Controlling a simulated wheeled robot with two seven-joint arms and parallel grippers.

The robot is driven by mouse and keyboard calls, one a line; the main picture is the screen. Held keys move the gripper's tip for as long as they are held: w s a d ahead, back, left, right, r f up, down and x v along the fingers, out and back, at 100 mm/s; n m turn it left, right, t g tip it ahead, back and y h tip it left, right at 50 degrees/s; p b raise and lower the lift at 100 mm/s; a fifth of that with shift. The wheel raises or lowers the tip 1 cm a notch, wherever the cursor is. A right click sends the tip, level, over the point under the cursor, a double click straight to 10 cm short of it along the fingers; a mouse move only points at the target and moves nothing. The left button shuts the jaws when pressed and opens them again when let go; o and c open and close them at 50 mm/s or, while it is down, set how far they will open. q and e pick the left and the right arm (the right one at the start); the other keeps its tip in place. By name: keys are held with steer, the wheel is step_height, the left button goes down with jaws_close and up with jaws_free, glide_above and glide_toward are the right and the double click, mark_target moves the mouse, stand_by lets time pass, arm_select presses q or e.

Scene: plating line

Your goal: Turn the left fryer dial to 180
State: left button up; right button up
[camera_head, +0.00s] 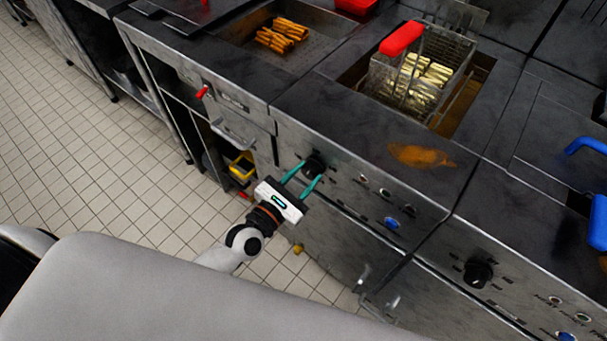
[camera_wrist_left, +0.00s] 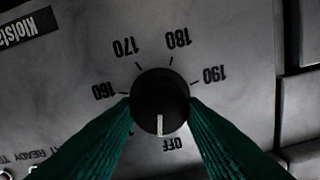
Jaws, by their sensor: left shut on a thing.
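The left fryer dial (camera_head: 315,163) is a black round knob on the steel front panel. In the left wrist view the dial (camera_wrist_left: 160,98) shows a white line pointing down, close to the OFF label (camera_wrist_left: 173,144). The labels look upside down there; the 180 label (camera_wrist_left: 179,38) is above and slightly right of the dial, between 170 and 190. My left gripper (camera_head: 303,172) reaches the panel with its green fingers. In the left wrist view the fingers (camera_wrist_left: 160,112) are shut on the dial, one on each side. My right gripper is not in view.
A fryer basket (camera_head: 416,82) with a red handle holds pale fries in the vat above. A second dial (camera_head: 478,272) is on the panel to the right. Small buttons (camera_head: 391,222) sit right of the left dial. Tiled floor (camera_head: 110,150) is open at left.

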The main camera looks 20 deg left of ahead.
arm_select(q)
steer(key=m+p, duration=0.1)
steer(key=m, duration=0.3)
steer(key=shift+m, duration=0.3)
steer(key=m+p, duration=0.1)
steer(key=m, duration=0.4)
steer(key=shift+d, duration=0.15)
steer(key=m+p, duration=0.2)
steer(key=m, duration=0.3)
steer(key=shift+s+f+m, duration=0.1)
steer(key=shift+f+m, duration=0.05)
steer(key=shift+m, duration=0.25)
steer(key=m+p, duration=0.2)
steer(key=m, duration=0.3)
steer(key=shift+f, duration=0.1)
steer(key=m+p, duration=0.1)
steer(key=m, duration=0.4)
steer(key=shift+f, duration=0.1)
steer(key=m+p, duration=0.1)
steer(key=m, duration=0.3)
steer(key=shift+m, duration=0.3)
steer(key=m+p, duration=0.1)
steer(key=m, duration=0.3)
steer(key=shift+a+f, duration=0.1)
steer(key=shift+a, duration=0.1)
steer(key=shift+a+m, duration=0.1)
steer(key=shift+m, duration=2.3)
